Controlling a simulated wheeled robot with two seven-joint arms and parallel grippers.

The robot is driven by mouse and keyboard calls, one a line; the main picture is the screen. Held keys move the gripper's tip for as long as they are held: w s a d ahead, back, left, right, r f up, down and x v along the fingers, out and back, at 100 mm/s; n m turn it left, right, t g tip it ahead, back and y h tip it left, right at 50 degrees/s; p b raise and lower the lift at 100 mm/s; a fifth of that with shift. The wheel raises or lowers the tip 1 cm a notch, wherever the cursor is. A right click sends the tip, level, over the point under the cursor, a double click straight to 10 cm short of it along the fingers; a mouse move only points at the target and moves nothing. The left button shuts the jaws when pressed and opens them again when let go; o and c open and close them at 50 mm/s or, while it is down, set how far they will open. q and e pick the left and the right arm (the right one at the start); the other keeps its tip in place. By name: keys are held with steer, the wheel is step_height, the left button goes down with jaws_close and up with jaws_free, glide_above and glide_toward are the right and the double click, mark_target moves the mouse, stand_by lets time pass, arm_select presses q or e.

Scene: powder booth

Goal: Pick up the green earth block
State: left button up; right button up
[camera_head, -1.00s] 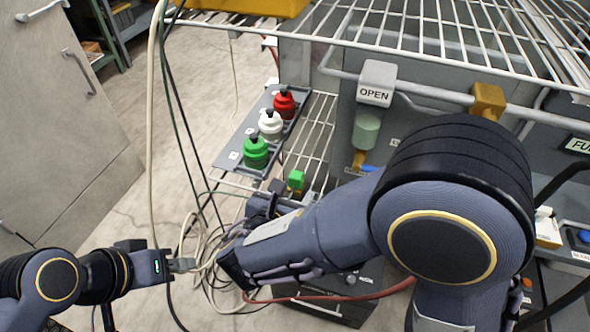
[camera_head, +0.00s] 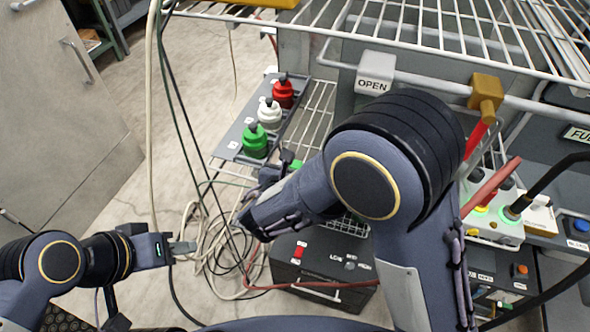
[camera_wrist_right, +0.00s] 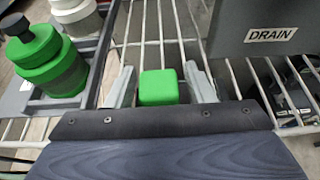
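The green earth block (camera_wrist_right: 158,88) is a small bright green cube with rounded edges at the wire shelf. My right gripper (camera_wrist_right: 161,80) is open, its two grey fingers on either side of the block with a gap visible on each side. In the head view the block (camera_head: 293,165) shows just past the right gripper, partly hidden by it. My left gripper (camera_head: 184,247) points right at the lower left, away from the block. Its fingertips are small in view, and I cannot tell if they are apart.
A grey tray (camera_head: 231,142) holds green (camera_head: 254,143), white (camera_head: 269,115) and red (camera_head: 283,95) bottles left of the block. A grey DRAIN-labelled box (camera_wrist_right: 265,25) stands close at the right. Wire shelf bars (camera_head: 440,36) cross above. Loose cables (camera_head: 215,235) lie below.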

steer(key=c, duration=0.7)
steer(key=shift+c, duration=0.2)
